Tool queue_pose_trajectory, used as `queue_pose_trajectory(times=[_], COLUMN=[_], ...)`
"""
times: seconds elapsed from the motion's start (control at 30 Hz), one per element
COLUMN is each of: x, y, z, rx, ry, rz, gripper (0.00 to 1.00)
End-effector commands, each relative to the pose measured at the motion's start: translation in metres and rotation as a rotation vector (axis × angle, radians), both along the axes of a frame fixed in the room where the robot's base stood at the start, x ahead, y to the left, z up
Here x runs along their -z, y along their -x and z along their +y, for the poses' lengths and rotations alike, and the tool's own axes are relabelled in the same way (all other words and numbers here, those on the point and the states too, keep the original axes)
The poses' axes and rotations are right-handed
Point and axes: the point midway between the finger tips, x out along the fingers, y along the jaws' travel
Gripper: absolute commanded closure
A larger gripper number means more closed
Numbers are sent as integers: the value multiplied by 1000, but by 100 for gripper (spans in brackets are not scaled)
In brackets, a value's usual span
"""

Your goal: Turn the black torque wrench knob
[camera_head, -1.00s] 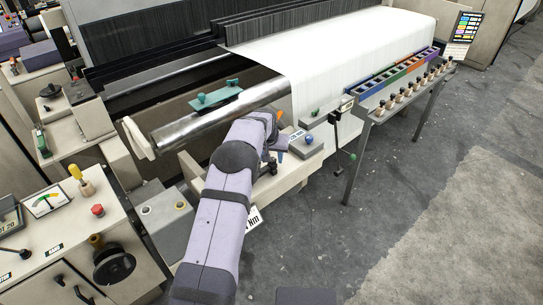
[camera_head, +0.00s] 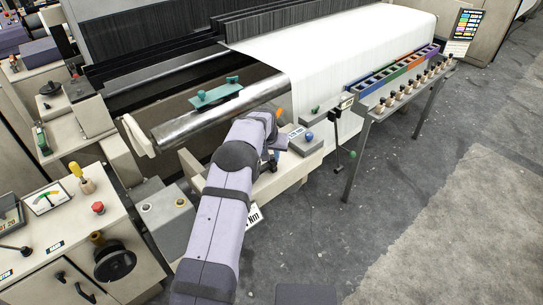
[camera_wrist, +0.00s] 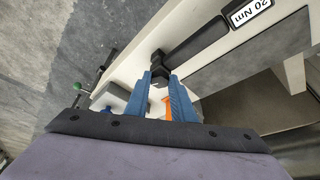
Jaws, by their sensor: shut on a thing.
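The black torque wrench knob (camera_wrist: 160,74) is a small dark block at the end of a black bar (camera_wrist: 195,44) on a pale surface in the wrist view. My gripper (camera_wrist: 161,82) has its two blue fingers close on either side of the knob, shut on it. The fingertips hide part of the knob. In the head view my own arm covers the knob and most of the gripper.
A "20 Nm" label (camera_wrist: 250,14) is beside the bar. A grey box with a blue button (camera_head: 309,137) stands close to the right of my wrist. A green-knobbed lever (camera_head: 352,155) and a rack table (camera_head: 400,90) are farther right. Grey floor lies open in front.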

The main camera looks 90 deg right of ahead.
Motion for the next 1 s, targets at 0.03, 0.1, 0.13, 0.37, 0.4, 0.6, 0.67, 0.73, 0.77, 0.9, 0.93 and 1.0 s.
queue_pose_trajectory(times=[0.03, 0.1, 0.13, 0.37, 0.4, 0.6, 0.67, 0.73, 0.77, 0.9, 0.93, 1.0], x=[1, 2, 2, 4, 4, 2, 1, 1, 0, 0, 0, 0], y=[0, -1, -2, -4, -5, -7, -8, -8, -8, -9, -9, -9], z=[0, 0, 0, -2, -2, -3, -3, -3, -3, -4, -4, -4], rx=[11, 36, 49, 200, 232, 403, 441, 481, 495, 552, 564, 585], ry=[0, 0, -1, 0, 0, 0, 0, -1, 0, -1, -1, -2], rz=[1, 0, 1, 0, 1, 0, 1, 0, 0, 0, -1, -1], gripper=[100, 100, 100, 100, 100, 100, 100, 100, 100, 100, 100, 100])
